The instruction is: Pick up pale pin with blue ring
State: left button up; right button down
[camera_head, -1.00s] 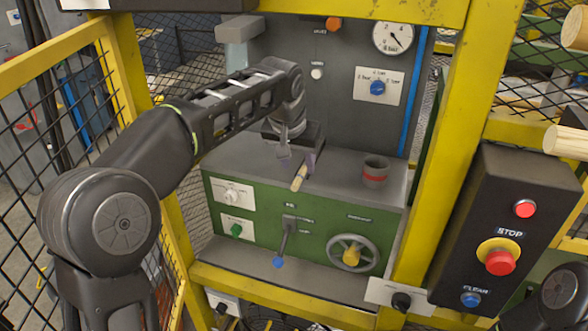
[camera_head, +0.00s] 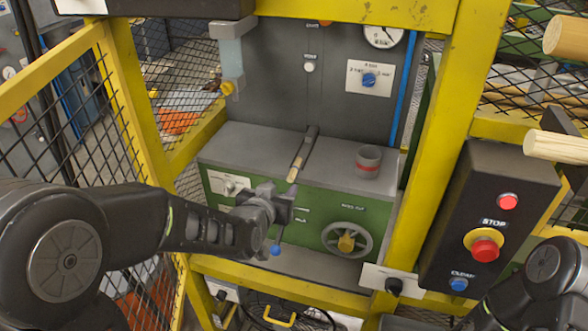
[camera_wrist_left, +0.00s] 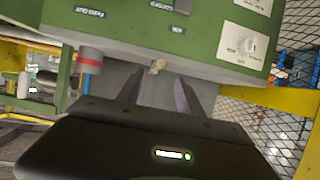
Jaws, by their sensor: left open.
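The pale pin (camera_head: 297,166) lies on the grey top of the green machine, at the front end of a dark narrow strip (camera_head: 309,141). Its near end points to the machine's front edge. I cannot make out a blue ring. In the left wrist view the pin's pale end (camera_wrist_left: 157,66) shows beyond and between the two fingers. My left gripper (camera_head: 284,198) is in front of the machine, below and nearer than the pin. Its fingers (camera_wrist_left: 157,92) are apart, with nothing between them. My right gripper is not in view.
A grey cup with a red band (camera_head: 368,162) stands right of the pin. The green front carries a handwheel (camera_head: 347,240) and a blue-knobbed lever (camera_head: 276,250). Yellow posts (camera_head: 430,150) flank the machine. A stop box (camera_head: 490,230) is at right.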

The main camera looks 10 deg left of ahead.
aim_at(289, 177)
pick_arm(q)
jog(key=shift+w, duration=0.15)
jog(key=shift+b+x, duration=0.55)
jog(key=shift+x, duration=0.7)
jog(key=x, duration=0.5)
jog(key=shift+w, duration=0.1)
jog(key=shift+c, duration=0.2)
grip_shut()
